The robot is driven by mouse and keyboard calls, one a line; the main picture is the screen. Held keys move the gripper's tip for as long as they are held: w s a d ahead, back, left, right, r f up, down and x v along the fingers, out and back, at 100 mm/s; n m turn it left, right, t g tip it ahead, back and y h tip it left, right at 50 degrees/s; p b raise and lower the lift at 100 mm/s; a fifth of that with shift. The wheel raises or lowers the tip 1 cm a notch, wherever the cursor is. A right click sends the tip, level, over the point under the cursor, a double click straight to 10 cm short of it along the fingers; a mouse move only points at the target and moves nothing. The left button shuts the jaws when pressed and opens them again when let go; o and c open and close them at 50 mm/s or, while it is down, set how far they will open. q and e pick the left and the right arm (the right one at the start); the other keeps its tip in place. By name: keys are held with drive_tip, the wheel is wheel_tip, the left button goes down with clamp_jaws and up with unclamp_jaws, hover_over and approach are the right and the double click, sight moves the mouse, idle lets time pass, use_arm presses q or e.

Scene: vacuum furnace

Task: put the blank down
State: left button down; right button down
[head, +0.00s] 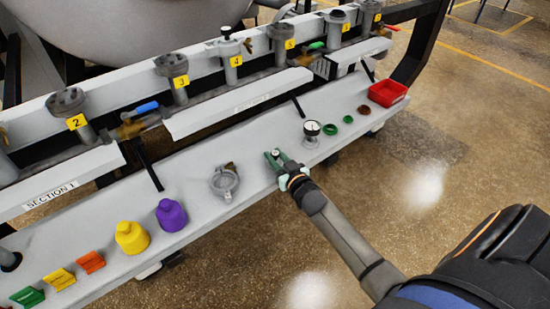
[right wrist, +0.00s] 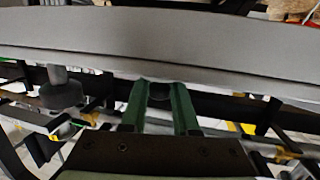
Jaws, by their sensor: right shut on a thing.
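My right gripper (head: 277,157) is shut on a small grey piece, the blank (head: 275,152), whose outline is mostly hidden by the green fingers. In the head view it appears over the front part of the grey shelf (head: 195,165); whether the blank touches the shelf cannot be told. The right wrist view shows the green fingers (right wrist: 159,103) with the dark blank (right wrist: 159,90) between their tips. My left gripper is not in view.
A clamp ring (head: 224,182) lies left of the gripper. Numbered valves (head: 179,81) line the back. Bare shelf lies around the gripper.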

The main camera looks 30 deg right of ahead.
drive_tip(key=shift+f, duration=0.1)
drive_tip(key=c, duration=0.7)
unclamp_jaws()
drive_tip(key=shift+o, duration=0.2)
drive_tip(key=shift+s+r, duration=0.15)
drive_tip(key=shift+r, duration=0.05)
drive_tip(key=p+v, duration=0.2)
drive_tip(key=v, duration=0.9)
drive_tip(key=s+a+f+n+g+y, duration=0.2)
drive_tip(key=s+a+f+g, duration=0.1)
drive_tip(key=s+a, duration=0.4)
drive_tip(key=s+a+f+n+g+y, duration=0.2)
drive_tip(key=s+a, duration=0.6)
drive_tip(key=a, duration=0.4)
wheel_tip(320, 180, down, 4)
drive_tip(key=shift+a+r+g+y, duration=0.1)
drive_tip(key=shift+a+g+y, duration=0.15)
drive_tip(key=shift+g+y, duration=0.55)
